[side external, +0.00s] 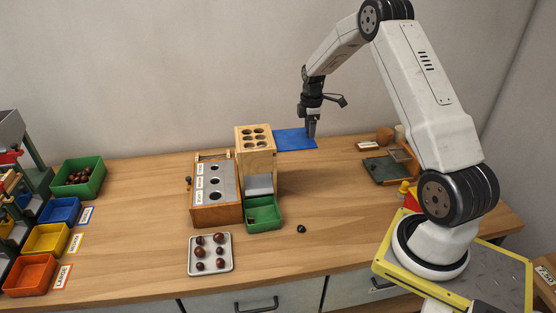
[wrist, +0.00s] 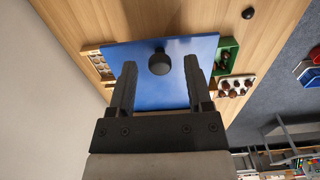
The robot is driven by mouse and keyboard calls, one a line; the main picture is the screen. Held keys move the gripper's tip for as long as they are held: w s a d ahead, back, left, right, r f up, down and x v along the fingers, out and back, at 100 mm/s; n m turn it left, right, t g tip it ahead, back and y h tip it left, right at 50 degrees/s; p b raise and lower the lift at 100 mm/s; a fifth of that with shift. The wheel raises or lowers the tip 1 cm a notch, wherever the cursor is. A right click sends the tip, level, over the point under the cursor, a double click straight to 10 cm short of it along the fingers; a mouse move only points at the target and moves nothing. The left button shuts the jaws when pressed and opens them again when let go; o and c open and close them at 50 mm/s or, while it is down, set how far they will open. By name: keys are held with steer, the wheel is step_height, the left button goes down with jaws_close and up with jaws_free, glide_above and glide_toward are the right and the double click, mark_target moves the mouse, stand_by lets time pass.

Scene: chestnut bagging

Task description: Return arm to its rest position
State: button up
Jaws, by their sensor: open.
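My gripper (side external: 311,132) is open at the back of the table, over the right part of a blue panel (side external: 290,140). In the wrist view the two fingers of my gripper (wrist: 160,64) are spread wide over the blue panel (wrist: 205,47). A round dark knob (wrist: 159,65) shows between the fingertips, apart from both in the picture; its height relative to them is unclear. A grey tray (side external: 211,269) at the front holds several brown chestnuts (side external: 200,241). A green bin (side external: 98,180) at the far left also holds chestnuts.
A wooden tower (side external: 255,150) with a green tray (side external: 278,222) stands left of my gripper, beside a holed sorting box (side external: 229,214). A small black round thing (side external: 301,229) lies mid-table. Blue, yellow and orange bins line the left. A wooden-framed tray (side external: 389,166) sits right.

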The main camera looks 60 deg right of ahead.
steer(key=shift+f, duration=0.35)
jaws_close()
steer(key=shift+s+d, duration=0.15)
steer(key=shift+d, duration=0.05)
jaws_free()
steer(key=shift+r, duration=0.1)
steer(key=shift+r, duration=3.45)
